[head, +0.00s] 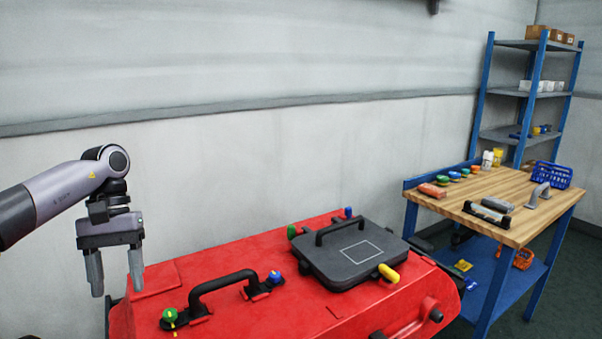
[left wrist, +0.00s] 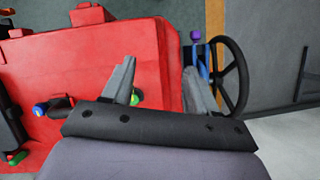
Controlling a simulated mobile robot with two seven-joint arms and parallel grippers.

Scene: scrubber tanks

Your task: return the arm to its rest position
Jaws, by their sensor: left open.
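My left gripper (head: 116,272) is at the left of the head view, fingers pointing down, open and empty. It hangs by the left end of the red scrubber body (head: 245,315), apart from the handle and knobs. In the left wrist view the two grey fingers (left wrist: 158,85) are spread, with the red body below and to the left. The arm reaches in from the left, bent at a grey joint. My right gripper is not in view.
The red body carries a black handle (head: 222,285), a green knob (head: 169,315), a blue knob (head: 275,278) and a dark lid (head: 350,255). A black steering wheel (left wrist: 241,75) is near the fingers. A wooden workbench (head: 480,187) and blue shelving (head: 536,90) stand right. Open space lies above the body.

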